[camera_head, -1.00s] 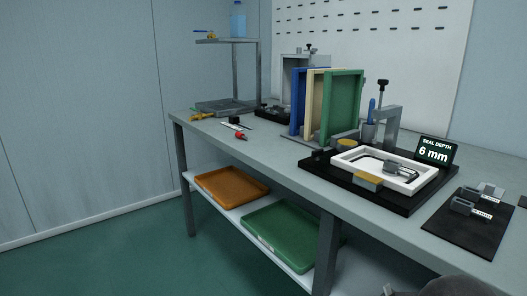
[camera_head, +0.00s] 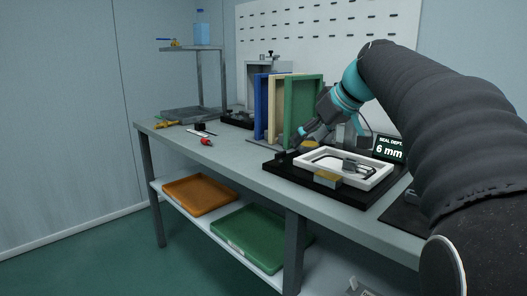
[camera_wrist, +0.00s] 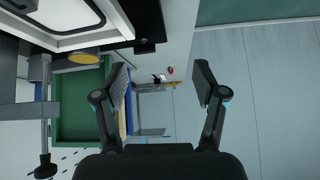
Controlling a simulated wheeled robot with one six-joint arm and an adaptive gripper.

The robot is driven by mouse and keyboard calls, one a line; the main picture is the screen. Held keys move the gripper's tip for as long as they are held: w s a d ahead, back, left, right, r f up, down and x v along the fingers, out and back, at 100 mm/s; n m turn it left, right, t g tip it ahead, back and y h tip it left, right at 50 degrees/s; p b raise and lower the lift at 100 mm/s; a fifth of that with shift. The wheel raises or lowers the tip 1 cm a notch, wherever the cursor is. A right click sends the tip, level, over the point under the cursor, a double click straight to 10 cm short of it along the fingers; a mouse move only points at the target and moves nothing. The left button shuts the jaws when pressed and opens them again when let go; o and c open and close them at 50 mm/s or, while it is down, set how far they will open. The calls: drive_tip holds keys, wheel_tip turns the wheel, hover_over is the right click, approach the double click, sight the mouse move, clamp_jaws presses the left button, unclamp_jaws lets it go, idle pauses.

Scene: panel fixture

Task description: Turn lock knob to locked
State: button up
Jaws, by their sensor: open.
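A black panel fixture (camera_head: 335,195) sits on the bench with a white frame (camera_head: 377,178) in it. A small black part (camera_head: 281,156) stands at the fixture's left corner. It also shows in the wrist view (camera_wrist: 145,46), just beyond the left finger. It may be the lock knob, but its setting is too small to read. My gripper (camera_head: 298,142) hangs above this corner, close to the small part. In the wrist view my gripper (camera_wrist: 162,80) has its two fingers spread, with nothing between them.
Green (camera_head: 303,105), cream and blue panels stand upright behind the fixture. A "SEAL DEPTH 6 mm" sign (camera_head: 389,149) stands at its back right. A red-tipped tool (camera_head: 206,142) lies on the bench (camera_head: 180,150) at left. Orange and green trays (camera_head: 200,194) lie on the shelf below.

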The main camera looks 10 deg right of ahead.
sight(283, 163)
drive_tip(key=w+d+r+n, duration=0.1)
drive_tip(key=w+d+r, duration=0.1)
drive_tip(key=w, duration=0.2)
drive_tip(key=shift+y, duration=0.4)
drive_tip(key=x, duration=1.3)
drive_tip(key=shift+w+b, duration=0.4)
drive_tip(key=c, duration=1.1)
drive_tip(key=shift+c, duration=0.2)
